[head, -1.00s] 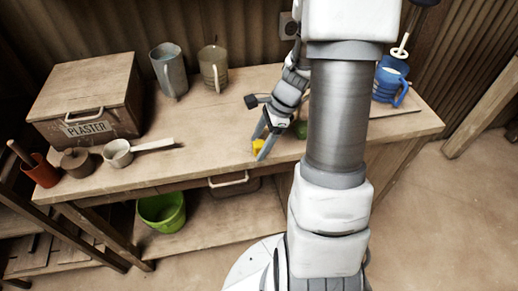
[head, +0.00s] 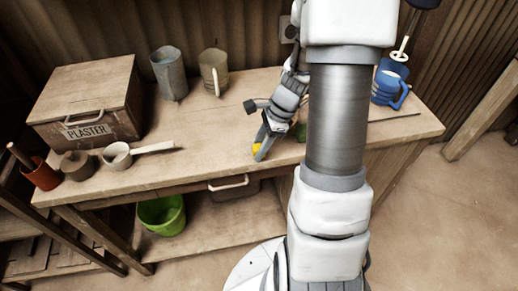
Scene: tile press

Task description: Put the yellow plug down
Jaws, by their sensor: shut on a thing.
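The yellow plug (head: 257,149) is a small yellow piece between the fingertips of my gripper (head: 261,150), near the front edge of the workbench. My gripper points down and is shut on the plug. The fingers cover part of the plug. I cannot tell whether the plug touches the bench top (head: 216,137) or is just above it.
A small green thing (head: 301,131) is partly hidden by my arm. Two mugs are at the back; a blue jug (head: 388,85) is right. The bench's middle is clear.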

